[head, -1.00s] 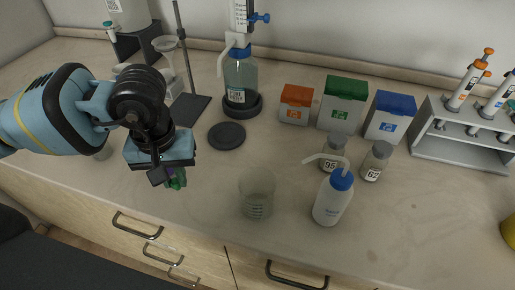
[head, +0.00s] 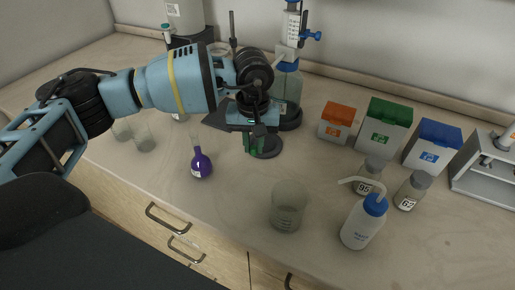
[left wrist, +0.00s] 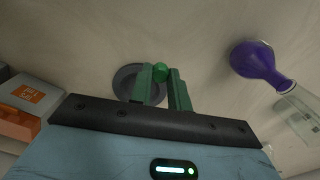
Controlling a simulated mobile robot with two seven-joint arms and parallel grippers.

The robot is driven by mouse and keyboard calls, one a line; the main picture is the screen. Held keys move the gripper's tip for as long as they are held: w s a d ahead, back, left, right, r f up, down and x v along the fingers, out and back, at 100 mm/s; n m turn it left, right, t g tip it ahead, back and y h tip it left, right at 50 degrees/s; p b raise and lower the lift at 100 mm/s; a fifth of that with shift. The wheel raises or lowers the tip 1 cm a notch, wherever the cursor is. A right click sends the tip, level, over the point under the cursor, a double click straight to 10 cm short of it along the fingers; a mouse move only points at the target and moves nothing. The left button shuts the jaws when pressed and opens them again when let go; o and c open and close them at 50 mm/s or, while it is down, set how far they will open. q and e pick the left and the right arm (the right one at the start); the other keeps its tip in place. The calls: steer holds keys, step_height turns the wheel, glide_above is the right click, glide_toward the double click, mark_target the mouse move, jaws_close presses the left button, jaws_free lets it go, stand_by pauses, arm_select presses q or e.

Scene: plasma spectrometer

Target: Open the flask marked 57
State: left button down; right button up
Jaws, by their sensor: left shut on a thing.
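A flask with purple liquid (head: 201,166) stands upright on the bench, its clear narrow neck showing no stopper. It also shows at the right of the left wrist view (left wrist: 258,62). Its label is too small to read. My left gripper (head: 252,145) is to the right of the flask, apart from it, over or near the dark round disc (head: 268,147). In the left wrist view its green fingers (left wrist: 161,78) are shut on a small round green stopper (left wrist: 161,71). The disc also shows behind them (left wrist: 131,81). My right gripper is not in view.
A beaker (head: 287,208), a wash bottle (head: 361,225) and jars marked 95 (head: 368,177) and 62 (head: 409,192) stand to the right. A dispenser bottle (head: 287,85) is behind the gripper. Small beakers (head: 145,139) stand left. The bench in front of the disc is clear.

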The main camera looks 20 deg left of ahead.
arm_select(q)
steer(key=shift+w+d, duration=0.15)
steer(key=shift+w, duration=0.65)
steer(key=shift+f, duration=0.15)
step_height(320, 180, down, 3)
steer(key=shift+r, duration=0.1)
steer(key=shift+f, duration=0.45)
steer(key=c, duration=1.3)
jaws_free()
